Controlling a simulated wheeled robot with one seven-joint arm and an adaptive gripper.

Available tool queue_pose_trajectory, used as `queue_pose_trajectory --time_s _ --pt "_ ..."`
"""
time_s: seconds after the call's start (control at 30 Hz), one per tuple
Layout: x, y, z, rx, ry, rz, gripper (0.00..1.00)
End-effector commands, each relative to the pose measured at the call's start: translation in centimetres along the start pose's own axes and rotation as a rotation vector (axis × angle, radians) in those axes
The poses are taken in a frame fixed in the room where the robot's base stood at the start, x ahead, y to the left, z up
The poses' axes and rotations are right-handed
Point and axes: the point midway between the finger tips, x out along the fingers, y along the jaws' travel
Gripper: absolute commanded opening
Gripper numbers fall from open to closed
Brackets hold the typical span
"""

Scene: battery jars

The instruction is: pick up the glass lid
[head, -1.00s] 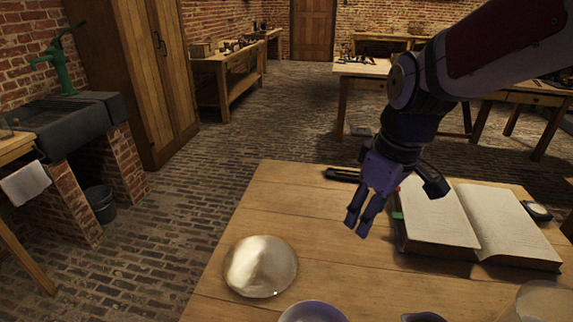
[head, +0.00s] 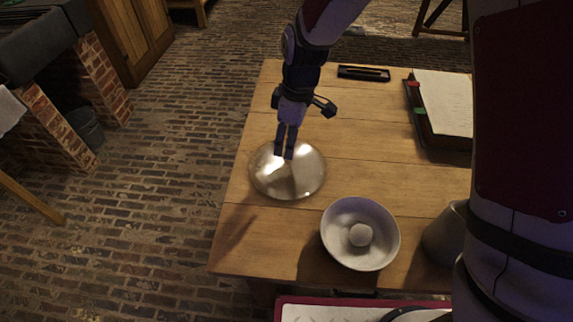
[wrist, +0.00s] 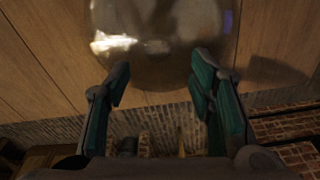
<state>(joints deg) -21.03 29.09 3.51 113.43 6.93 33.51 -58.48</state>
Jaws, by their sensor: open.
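The glass lid (head: 301,183) is a round, clear, shiny dome lying on the wooden table near its left edge. My gripper (head: 285,154) is above the lid's far part in the head view, fingers pointing down. In the wrist view the lid (wrist: 160,45) fills the top middle, ahead of my gripper (wrist: 158,88). The two fingers are spread apart with nothing between them. I cannot tell whether the fingertips touch the glass. The lid's top is partly hidden behind the fingers in the head view.
A white bowl (head: 340,250) with a round pale thing (head: 361,235) inside stands right of the lid, nearer me. A jug (head: 445,235) is partly hidden by my arm. The table middle is clear.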

Motion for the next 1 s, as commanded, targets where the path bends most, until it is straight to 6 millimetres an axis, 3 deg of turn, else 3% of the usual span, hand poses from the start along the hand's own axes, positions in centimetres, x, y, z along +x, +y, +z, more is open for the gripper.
queue_pose_trajectory --time_s 0.27,0.53,0.87,1.0 --pt "2.1 0.0 0.2 0.002 -0.002 -0.002 0.49" --pt "5.8 0.2 0.4 0.001 -0.002 -0.002 0.49" --pt "6.5 0.2 0.4 0.001 0.0 0.0 0.49" --pt "6.4 0.2 0.4 0.001 0.0 0.0 0.2"
